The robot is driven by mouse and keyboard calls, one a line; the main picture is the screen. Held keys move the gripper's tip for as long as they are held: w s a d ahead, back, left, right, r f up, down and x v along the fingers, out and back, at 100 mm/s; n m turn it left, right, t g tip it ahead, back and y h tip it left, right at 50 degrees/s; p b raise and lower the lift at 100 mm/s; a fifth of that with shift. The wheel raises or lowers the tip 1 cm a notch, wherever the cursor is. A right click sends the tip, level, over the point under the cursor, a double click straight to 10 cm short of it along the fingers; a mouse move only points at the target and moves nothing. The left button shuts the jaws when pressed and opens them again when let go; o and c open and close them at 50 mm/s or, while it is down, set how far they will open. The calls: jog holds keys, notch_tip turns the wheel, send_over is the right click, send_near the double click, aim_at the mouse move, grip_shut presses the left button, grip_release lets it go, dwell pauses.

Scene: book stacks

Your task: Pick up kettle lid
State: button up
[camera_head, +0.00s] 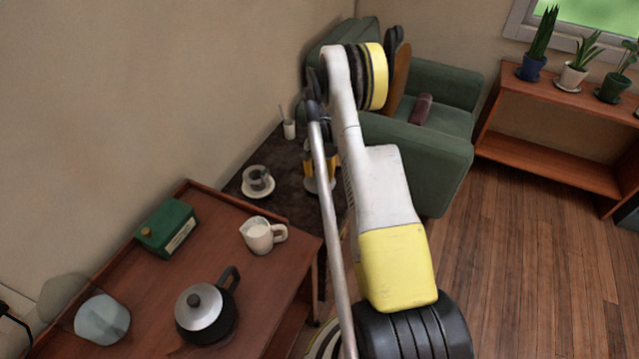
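The kettle (228,318) is dark and stands on the wooden table, its black handle pointing up and to the right. The kettle lid (199,300) is silvery with a dark knob and sits on top of the kettle. My arm rises from the bottom right and bends at the top. Its far end, with what looks like my gripper (319,172), shows as yellow and black parts behind a pole, over the dark table. It is well apart from the lid, up and to the right. Its fingers are too hidden to read.
On the wooden table (190,245) stand a green box (166,228), a white jug (262,236) and a pale rounded object (102,319). A cup on a saucer (258,191) is on the dark table behind. A green armchair (440,150) and a plant shelf (560,108) lie beyond. Wooden floor is clear at right.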

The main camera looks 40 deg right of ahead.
grip_shut()
jog(key=shift+r, duration=0.1)
